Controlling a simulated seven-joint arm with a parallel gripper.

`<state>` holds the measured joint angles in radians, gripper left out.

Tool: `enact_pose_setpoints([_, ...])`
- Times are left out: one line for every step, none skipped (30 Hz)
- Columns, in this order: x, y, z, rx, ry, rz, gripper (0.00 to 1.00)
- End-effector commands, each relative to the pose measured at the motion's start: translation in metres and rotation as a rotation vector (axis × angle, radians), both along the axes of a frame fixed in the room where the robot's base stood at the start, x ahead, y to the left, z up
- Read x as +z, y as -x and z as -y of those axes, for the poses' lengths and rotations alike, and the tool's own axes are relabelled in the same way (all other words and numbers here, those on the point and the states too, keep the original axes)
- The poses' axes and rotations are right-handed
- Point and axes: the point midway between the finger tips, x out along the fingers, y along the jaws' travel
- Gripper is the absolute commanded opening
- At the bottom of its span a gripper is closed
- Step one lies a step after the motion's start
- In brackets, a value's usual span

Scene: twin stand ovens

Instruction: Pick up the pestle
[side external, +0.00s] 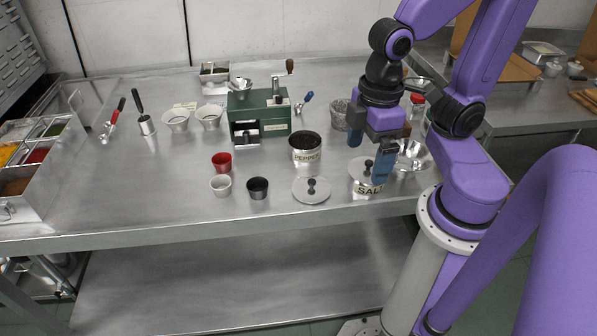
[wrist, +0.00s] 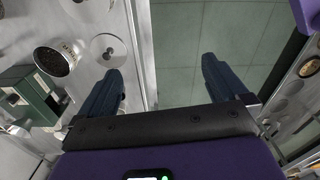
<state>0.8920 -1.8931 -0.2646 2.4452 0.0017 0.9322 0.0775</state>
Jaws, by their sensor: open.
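I cannot make out the pestle in either view. A grey, rough-looking bowl (side external: 338,116), which may be the mortar, stands behind my gripper, and I cannot see what is in it. My gripper (side external: 369,154) is open, with its two blue fingers apart, above or in front of the lidded salt jar (side external: 368,189). In the wrist view my gripper (wrist: 162,80) has nothing between its fingers but the table edge and the floor.
The pepper jar (side external: 305,152) and a loose knobbed lid (side external: 311,191) lie left of my gripper; a shiny metal bowl (side external: 413,157) is at its right. A green grinder (side external: 259,113) and small cups stand farther left. The table's front left is clear.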

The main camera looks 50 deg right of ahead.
Motion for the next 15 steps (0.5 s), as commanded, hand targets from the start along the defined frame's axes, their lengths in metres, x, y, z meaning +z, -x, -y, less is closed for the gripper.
enact_pose_setpoints([-0.002,0.009,0.001,0.062,0.000,0.001,1.00])
enact_pose_setpoints([-0.003,0.013,0.002,0.093,0.000,0.001,1.00])
enact_pose_setpoints([-0.004,0.017,0.002,0.125,0.001,0.002,1.00])
enact_pose_setpoints([-0.005,0.019,0.002,0.144,0.000,0.003,0.94])
enact_pose_setpoints([-0.006,0.021,0.003,0.158,0.000,0.002,0.84])
enact_pose_setpoints([-0.006,0.023,0.003,0.171,0.000,0.003,0.71])
enact_pose_setpoints([-0.006,0.023,0.003,0.177,-0.001,0.003,0.61])
enact_pose_setpoints([-0.006,0.024,0.003,0.180,-0.001,0.003,0.55])
enact_pose_setpoints([-0.007,0.024,0.003,0.182,-0.001,0.003,0.55])
enact_pose_setpoints([-0.007,0.024,0.003,0.181,-0.001,0.003,0.55])
enact_pose_setpoints([-0.006,0.023,0.003,0.180,0.000,0.003,0.55])
enact_pose_setpoints([-0.006,0.023,0.003,0.179,0.000,0.003,0.55])
enact_pose_setpoints([-0.006,0.023,0.003,0.179,0.000,0.003,0.55])
enact_pose_setpoints([-0.006,0.023,0.003,0.178,0.000,0.003,0.55])
enact_pose_setpoints([-0.006,0.023,0.003,0.178,0.000,0.003,0.55])
